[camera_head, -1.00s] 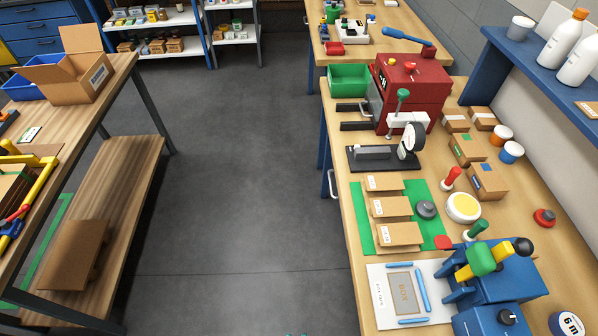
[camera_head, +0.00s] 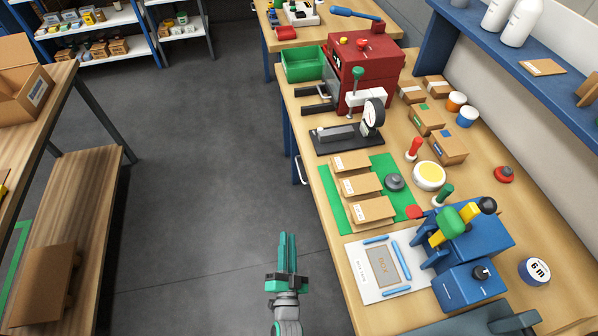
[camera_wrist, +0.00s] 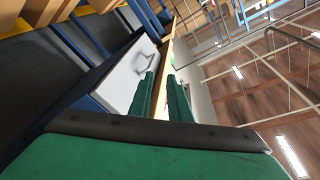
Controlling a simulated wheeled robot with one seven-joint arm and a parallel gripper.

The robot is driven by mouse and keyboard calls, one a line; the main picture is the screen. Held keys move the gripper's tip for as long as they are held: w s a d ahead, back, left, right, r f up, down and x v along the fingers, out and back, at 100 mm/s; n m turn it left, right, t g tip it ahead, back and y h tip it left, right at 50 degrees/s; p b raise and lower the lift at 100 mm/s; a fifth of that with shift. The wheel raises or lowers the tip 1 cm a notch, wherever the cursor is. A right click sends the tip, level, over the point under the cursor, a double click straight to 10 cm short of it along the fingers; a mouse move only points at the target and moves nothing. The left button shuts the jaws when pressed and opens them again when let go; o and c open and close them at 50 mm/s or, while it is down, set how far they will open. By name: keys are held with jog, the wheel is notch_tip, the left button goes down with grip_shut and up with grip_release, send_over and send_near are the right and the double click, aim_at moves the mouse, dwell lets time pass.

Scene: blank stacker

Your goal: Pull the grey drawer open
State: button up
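The grey drawer (camera_wrist: 122,88) shows in the wrist view as a pale front panel with a loop handle (camera_wrist: 146,62), under the wooden worktop edge. In the head view its front is hidden by the worktop; only a pale handle (camera_head: 301,170) pokes out at the bench's left side, and I cannot tell if it is this drawer's. My gripper (camera_head: 288,240) is in the aisle left of the bench, green fingers pointing up the picture. In the wrist view my gripper (camera_wrist: 163,88) has a gap between its fingers, holds nothing and is apart from the handle.
The workbench (camera_head: 385,225) carries a red machine (camera_head: 365,70), a dial gauge, cartons on a green mat and a blue press (camera_head: 470,245). A wooden table (camera_head: 75,190) stands at left. The grey floor (camera_head: 200,200) between them is clear.

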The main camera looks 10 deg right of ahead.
aim_at(300, 170)
jog(key=w+d+r+m+h, duration=0.1)
jog(key=w+d, duration=0.2)
jog(key=w, duration=0.4)
jog(key=w+d+r+m, duration=0.1)
jog(key=w+d+m, duration=0.1)
jog(key=w, duration=0.6)
jog(key=w+d+r+m+h, duration=0.1)
jog(key=w+d, duration=0.3)
jog(key=w, duration=0.4)
jog(key=shift+w+d+r+m+h, duration=0.1)
jog(key=shift+w+d+m+h, duration=0.2)
jog(key=shift+d+m, duration=0.1)
jog(key=shift+a, duration=0.1)
grip_shut()
